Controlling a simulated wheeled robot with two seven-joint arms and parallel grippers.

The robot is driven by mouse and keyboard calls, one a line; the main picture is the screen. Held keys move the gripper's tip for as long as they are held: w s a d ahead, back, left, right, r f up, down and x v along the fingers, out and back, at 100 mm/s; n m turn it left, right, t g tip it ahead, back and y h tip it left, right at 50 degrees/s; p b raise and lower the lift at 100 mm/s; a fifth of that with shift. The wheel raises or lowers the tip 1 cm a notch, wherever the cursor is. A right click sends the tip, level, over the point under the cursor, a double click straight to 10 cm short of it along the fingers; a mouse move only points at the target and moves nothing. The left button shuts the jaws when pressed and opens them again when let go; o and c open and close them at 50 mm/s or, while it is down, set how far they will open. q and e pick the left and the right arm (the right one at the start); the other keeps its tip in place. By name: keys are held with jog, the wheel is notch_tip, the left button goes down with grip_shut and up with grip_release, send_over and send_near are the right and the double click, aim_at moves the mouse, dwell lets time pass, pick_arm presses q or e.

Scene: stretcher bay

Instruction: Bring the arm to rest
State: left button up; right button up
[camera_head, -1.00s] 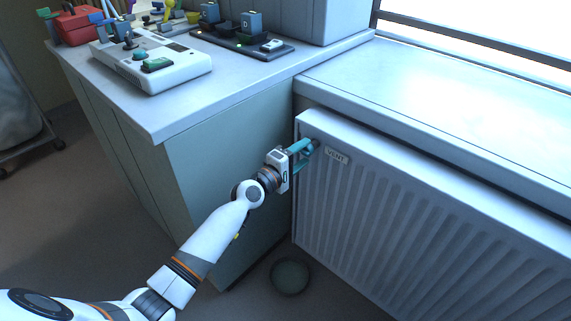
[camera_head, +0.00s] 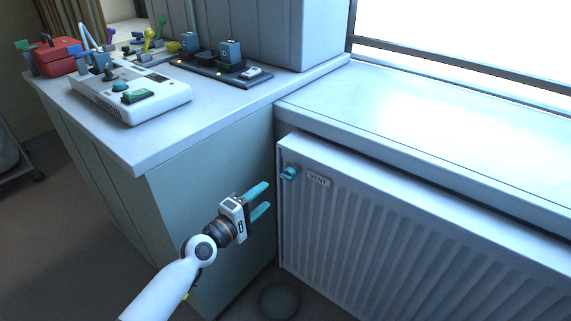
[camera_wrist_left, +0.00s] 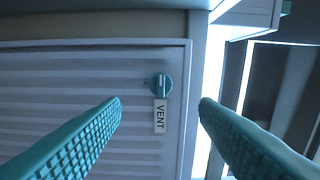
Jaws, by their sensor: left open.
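My left gripper (camera_head: 264,200) has two teal fingers, spread apart with nothing between them. It is beside the counter's side panel, to the left of the radiator and apart from it. A teal vent knob (camera_head: 289,173) sits at the radiator's upper left corner, next to a VENT label (camera_head: 318,179). In the left wrist view the knob (camera_wrist_left: 160,86) and the label (camera_wrist_left: 159,116) show beyond and between the open fingers (camera_wrist_left: 160,103). My right gripper is in neither view.
The white ribbed radiator (camera_head: 400,245) stands below the window ledge (camera_head: 430,135). A round dish (camera_head: 279,299) is on the floor below the gripper. The counter (camera_head: 150,155) holds a white device (camera_head: 130,92), a red box (camera_head: 57,56) and a black tray (camera_head: 220,70).

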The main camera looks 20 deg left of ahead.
pick_arm(q)
jog(key=s+d+f+m+g+y, duration=0.15)
jog(key=s+f+m+g, duration=0.45)
jog(key=f, duration=0.6)
jog(key=s+d+f+m+g+y, duration=0.1)
jog(key=s+d+f+m+g, duration=0.15)
jog(key=s+f, duration=0.75)
jog(key=s+f+m+g+y, duration=0.3)
jog(key=s+f+m+g, duration=0.4)
jog(key=s+f, duration=0.85)
jog(key=s+a+m+p, duration=0.1)
jog(key=s+a+p, duration=0.2)
jog(key=s+p, duration=1.3)
jog(key=shift+s+a+y, duration=0.2)
jog(key=shift+s+y, duration=0.15)
jog(key=shift+s, duration=0.4)
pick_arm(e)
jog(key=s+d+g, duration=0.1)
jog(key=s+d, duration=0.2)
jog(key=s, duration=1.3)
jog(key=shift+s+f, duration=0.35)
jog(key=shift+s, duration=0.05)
